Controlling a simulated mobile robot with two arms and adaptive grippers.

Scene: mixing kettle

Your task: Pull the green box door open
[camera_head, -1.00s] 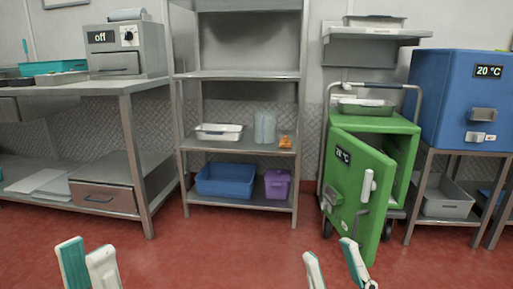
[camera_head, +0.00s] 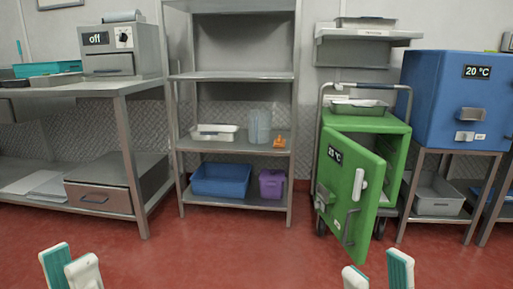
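The green box (camera_head: 398,152) stands on a wheeled cart at the right. Its green door (camera_head: 343,190) is swung partly open toward me, with a dark gap between door and box on the right side.
A blue box (camera_head: 447,105) sits on a metal stand to the right of the green box. A metal shelf (camera_head: 236,150) with a blue bin (camera_head: 221,180) and a purple bin (camera_head: 272,184) stands left of it. The red floor (camera_head: 220,255) in front is clear.

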